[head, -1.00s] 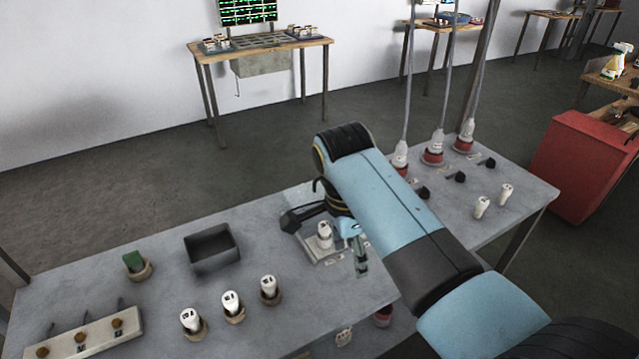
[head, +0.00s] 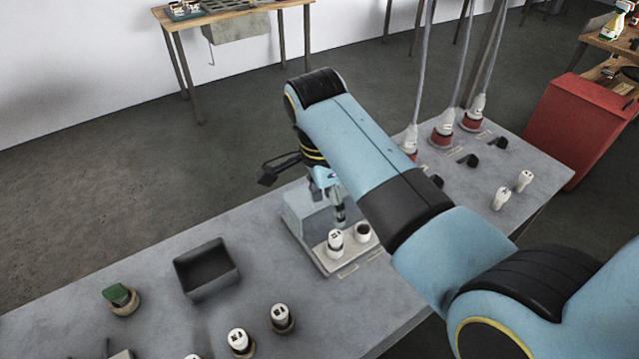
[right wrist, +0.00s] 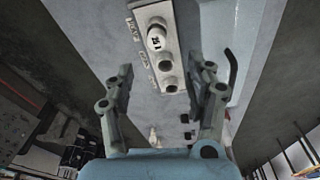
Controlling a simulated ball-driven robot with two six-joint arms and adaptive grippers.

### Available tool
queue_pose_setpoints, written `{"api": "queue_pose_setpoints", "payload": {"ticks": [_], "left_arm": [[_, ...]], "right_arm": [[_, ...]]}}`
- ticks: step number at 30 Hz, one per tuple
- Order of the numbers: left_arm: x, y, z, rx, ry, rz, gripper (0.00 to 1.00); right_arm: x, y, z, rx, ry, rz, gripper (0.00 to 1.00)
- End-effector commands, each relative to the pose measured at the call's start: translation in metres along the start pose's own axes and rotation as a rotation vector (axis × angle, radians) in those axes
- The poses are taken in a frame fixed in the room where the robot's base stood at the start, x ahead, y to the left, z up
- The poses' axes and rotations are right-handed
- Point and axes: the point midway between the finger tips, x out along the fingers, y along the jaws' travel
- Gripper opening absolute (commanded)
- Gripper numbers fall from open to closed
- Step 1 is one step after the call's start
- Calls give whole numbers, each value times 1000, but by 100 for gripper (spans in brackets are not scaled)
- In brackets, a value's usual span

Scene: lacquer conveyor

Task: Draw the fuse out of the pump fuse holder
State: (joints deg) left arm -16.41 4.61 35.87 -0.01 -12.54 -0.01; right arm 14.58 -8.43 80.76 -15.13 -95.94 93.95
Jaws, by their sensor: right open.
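The fuse holder block (head: 321,257) is a light grey plate with a raised box behind it. One white fuse (head: 335,241) stands upright in a socket. Beside it to the right is an open, dark socket (head: 362,231). In the right wrist view the fuse (right wrist: 156,38) shows its end face, with two dark empty-looking sockets (right wrist: 165,64) in line below it. Labels run along the block, too small to read surely, so I cannot tell which is the pump. My right gripper (head: 340,212) is open and empty, above the block, apart from the fuse. My left gripper is out of view.
A dark open box (head: 207,271) and a green-topped holder (head: 121,298) stand to the left. More white fuses (head: 281,317) in round holders stand in front. Plugs with hanging cables (head: 443,130) and two white fuses (head: 500,198) lie to the right.

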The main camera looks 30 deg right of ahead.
Motion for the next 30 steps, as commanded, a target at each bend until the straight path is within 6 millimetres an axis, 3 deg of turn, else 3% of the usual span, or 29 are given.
{"api": "queue_pose_setpoints", "payload": {"ticks": [4,11,13,21,30], "left_arm": [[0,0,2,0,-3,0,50],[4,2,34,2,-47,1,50],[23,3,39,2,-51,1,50],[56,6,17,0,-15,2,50],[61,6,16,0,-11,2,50]], "right_arm": [[13,1,0,-1,2,4,55],[59,2,0,0,1,5,55],[74,0,1,1,0,0,55],[104,1,0,0,0,1,55],[108,1,0,0,0,1,55]]}}
